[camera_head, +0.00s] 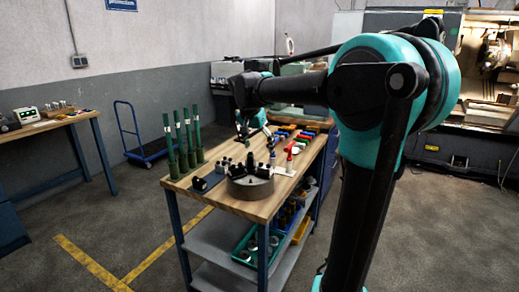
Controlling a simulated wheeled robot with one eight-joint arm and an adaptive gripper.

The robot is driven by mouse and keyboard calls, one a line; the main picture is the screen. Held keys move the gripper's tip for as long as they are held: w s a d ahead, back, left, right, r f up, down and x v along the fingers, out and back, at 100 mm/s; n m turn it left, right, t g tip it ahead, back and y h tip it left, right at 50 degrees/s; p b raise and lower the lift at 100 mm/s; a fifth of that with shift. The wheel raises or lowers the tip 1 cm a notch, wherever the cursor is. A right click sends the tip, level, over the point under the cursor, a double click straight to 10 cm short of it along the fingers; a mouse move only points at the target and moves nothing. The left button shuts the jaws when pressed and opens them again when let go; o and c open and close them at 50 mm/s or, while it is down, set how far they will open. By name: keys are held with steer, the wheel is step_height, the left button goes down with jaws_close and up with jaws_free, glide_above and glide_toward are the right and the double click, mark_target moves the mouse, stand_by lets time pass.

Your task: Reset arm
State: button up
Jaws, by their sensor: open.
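My arm reaches in from the right over a wooden-topped workbench (221,205). My gripper (243,134) is small and dark at the arm's far end, pointing down above the bench's back part. It is open, and I see nothing held in it. A round grey chuck (250,188) with dark jaws on top sits at the bench's front, nearer than my gripper and apart from it. My arm hides part of the background.
Several green upright posts (187,137) stand along the bench's left edge. Red, blue and green small items lie at its back right. A blue trolley (151,152) and side table (48,123) are left; an open lathe (487,80) is right. Floor at front left is clear.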

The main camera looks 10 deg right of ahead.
steer(key=s+d+f+n+y, duration=0.1)
steer(key=s+d+f+n, duration=0.2)
steer(key=s+f, duration=1)
steer(key=s+d+f+n+y, duration=0.1)
steer(key=s+d+f+n, duration=0.2)
steer(key=s+f, duration=1)
steer(key=shift+s+d+n+y, duration=0.35)
steer(key=shift+d+n+y, duration=0.05)
steer(key=shift+n, duration=0.2)
